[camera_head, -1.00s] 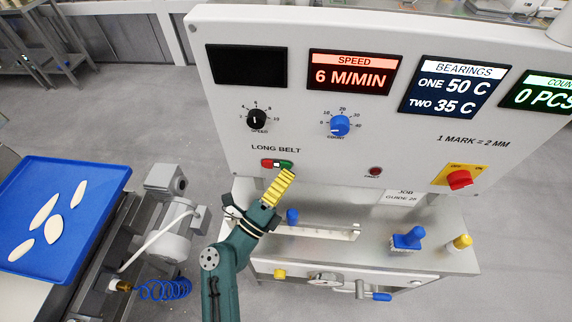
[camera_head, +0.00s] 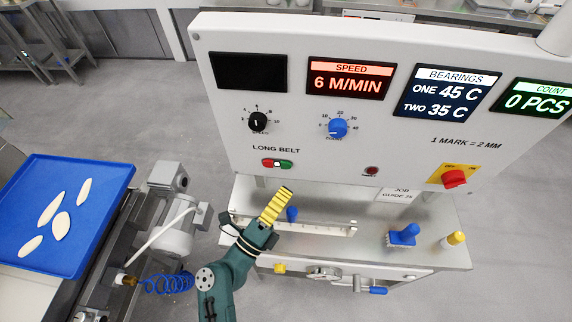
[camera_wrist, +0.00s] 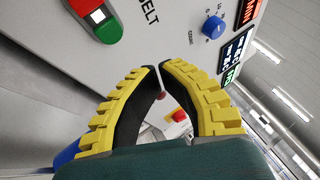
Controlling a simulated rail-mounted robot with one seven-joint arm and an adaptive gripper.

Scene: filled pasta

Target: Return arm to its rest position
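My gripper (camera_head: 287,191) has yellow ridged fingers on a dark green arm. It is in front of the machine's white panel, below and apart from the LONG BELT red and green button (camera_head: 277,163). In the wrist view my gripper (camera_wrist: 159,67) shows its fingertips together with nothing held between them. The red and green button also shows there (camera_wrist: 98,17), at the upper left with a lit white middle.
A white ledge with a rail (camera_head: 320,229) lies below the gripper. A blue tray (camera_head: 90,180) with several pale pieces is at the left, beside a grey motor (camera_head: 178,228).

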